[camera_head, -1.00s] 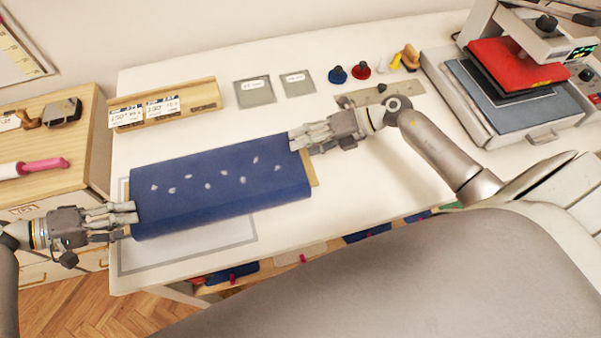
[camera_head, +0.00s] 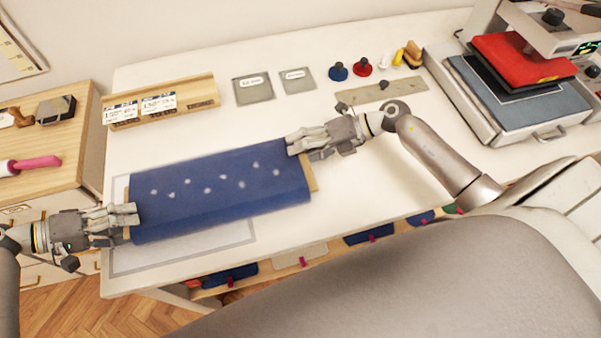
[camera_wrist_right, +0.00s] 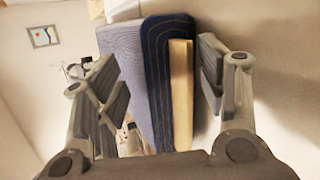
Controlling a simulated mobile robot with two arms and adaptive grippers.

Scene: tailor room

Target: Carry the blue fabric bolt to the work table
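The blue fabric bolt (camera_head: 220,190), dark blue with pale leaf-like marks and a wooden board showing at its ends, lies lengthwise between my grippers over the white work table (camera_head: 350,205). My left gripper (camera_head: 130,222) is shut on its left end. The bolt partly covers a grey outlined rectangle (camera_head: 190,259) on the tabletop. The gap between bolt and table is hard to tell.
A wooden holder with price cards (camera_head: 160,105) and two grey labelled squares (camera_head: 253,89) lie behind the bolt. A heat press (camera_head: 520,90) stands at the right. A wooden cabinet (camera_head: 60,150) stands left. The tabletop right of the bolt is bare.

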